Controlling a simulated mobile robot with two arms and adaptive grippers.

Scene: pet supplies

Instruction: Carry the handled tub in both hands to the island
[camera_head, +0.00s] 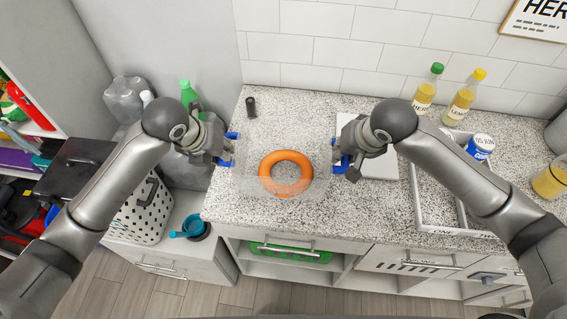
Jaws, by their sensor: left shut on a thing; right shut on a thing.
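The handled tub (247,165) is a clear, see-through box with blue handles at its left and right ends. An orange ring (285,173) shows in it. My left gripper (230,150) is shut on the tub's left blue handle. My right gripper (341,160) is shut on the right blue handle. The tub is over the speckled counter (225,200); I cannot tell whether it touches the top. The grippers partly hide the handles.
Right of the tub are a white board (381,165), a divided white tray (421,205) with a can (480,147), and two bottles (425,92). A small black item (251,106) stands at the back left. A white perforated basket (143,215) stands lower left.

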